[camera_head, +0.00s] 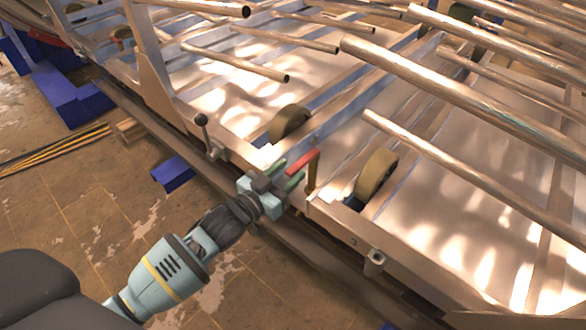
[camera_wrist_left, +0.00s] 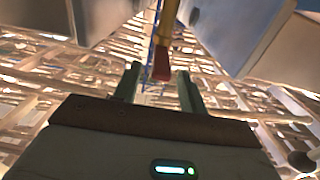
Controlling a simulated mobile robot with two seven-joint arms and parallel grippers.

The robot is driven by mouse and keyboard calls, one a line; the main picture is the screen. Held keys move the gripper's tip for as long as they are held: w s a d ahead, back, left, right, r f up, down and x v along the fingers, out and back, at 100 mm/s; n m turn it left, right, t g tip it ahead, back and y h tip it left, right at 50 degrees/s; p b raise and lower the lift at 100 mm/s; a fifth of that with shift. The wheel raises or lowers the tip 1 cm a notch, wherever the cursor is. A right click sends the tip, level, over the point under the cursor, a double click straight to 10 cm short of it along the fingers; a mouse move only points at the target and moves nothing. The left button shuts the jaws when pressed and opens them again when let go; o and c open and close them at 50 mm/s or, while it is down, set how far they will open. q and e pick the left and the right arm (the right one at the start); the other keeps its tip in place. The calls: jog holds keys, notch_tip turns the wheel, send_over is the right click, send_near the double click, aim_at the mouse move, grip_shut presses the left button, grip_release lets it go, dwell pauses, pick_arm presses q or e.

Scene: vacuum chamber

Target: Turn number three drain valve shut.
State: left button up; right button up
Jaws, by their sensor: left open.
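A valve with a red lever handle (camera_head: 303,162) on a brass-coloured stem stands at the near edge of the metal frame. Its red handle (camera_wrist_left: 162,66) also shows in the left wrist view, between and beyond the fingers. No number is readable on it. My left gripper (camera_head: 286,173) is open, with its greenish fingers close to the handle's near end. In the left wrist view the fingers (camera_wrist_left: 158,88) stand apart on either side of the red end. I cannot tell whether they touch it. My right gripper is not in view.
A lever with a black ball knob (camera_head: 201,119) stands on the frame edge left of the valve. Tan wheels (camera_head: 376,173) and long metal tubes (camera_head: 470,90) lie beyond. Blue blocks (camera_head: 172,173) are on the floor at left. The floor in front is mostly clear.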

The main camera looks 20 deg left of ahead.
aim_at(303, 161)
pick_arm(q)
jog(key=shift+x, duration=1.1)
jog(key=shift+c, duration=0.4)
grip_shut()
